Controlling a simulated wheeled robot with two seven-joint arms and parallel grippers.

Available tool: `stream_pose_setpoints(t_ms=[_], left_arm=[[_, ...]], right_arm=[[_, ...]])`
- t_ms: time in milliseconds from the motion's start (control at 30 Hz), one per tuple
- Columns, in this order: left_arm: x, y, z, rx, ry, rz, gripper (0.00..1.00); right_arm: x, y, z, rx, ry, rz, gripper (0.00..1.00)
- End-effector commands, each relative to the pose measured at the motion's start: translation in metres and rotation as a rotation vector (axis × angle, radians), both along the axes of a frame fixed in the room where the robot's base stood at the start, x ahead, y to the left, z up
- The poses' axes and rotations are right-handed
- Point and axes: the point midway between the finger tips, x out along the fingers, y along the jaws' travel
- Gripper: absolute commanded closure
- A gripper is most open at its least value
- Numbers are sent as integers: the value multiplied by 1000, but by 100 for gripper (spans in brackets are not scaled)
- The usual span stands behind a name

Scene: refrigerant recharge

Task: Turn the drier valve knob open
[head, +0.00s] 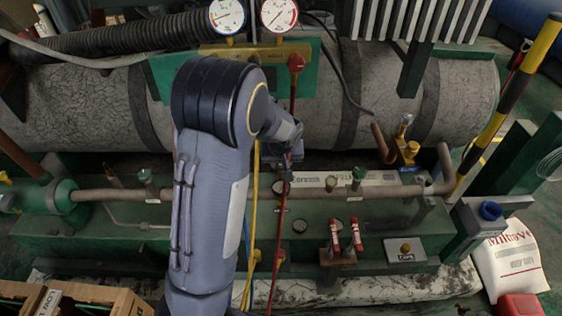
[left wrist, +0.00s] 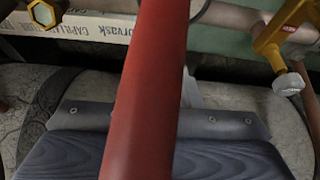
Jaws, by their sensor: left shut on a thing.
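My left arm rises through the middle of the head view. Its gripper (head: 285,160) points down over the green bench, beside the red hose (head: 293,90). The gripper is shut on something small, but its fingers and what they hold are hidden. In the left wrist view a thick red tube (left wrist: 150,90), apparently the red hose, crosses close to the lens. A yellow valve (left wrist: 268,42) with a pale grey knob (left wrist: 288,84) is at the right there. I cannot tell whether this is the drier valve. My right gripper is not in view.
A large grey tank (head: 400,90) lies behind the bench. Two gauges (head: 279,14) top the manifold. A yellow hose (head: 254,200) hangs beside my arm. A brass valve (head: 408,150) stands at the right. Red-handled tools (head: 335,235) and a copper pipe (head: 110,194) crowd the front.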

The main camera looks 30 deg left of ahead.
Motion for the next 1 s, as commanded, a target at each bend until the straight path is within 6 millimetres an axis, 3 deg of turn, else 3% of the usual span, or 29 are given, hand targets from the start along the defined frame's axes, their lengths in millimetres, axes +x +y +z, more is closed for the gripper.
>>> stream_pose_setpoints(t_ms=[267,1000], left_arm=[[1,-2,2,4,2,166,93],[8,-4,2,3,0,867,93]], right_arm=[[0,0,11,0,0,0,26],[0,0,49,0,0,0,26]])
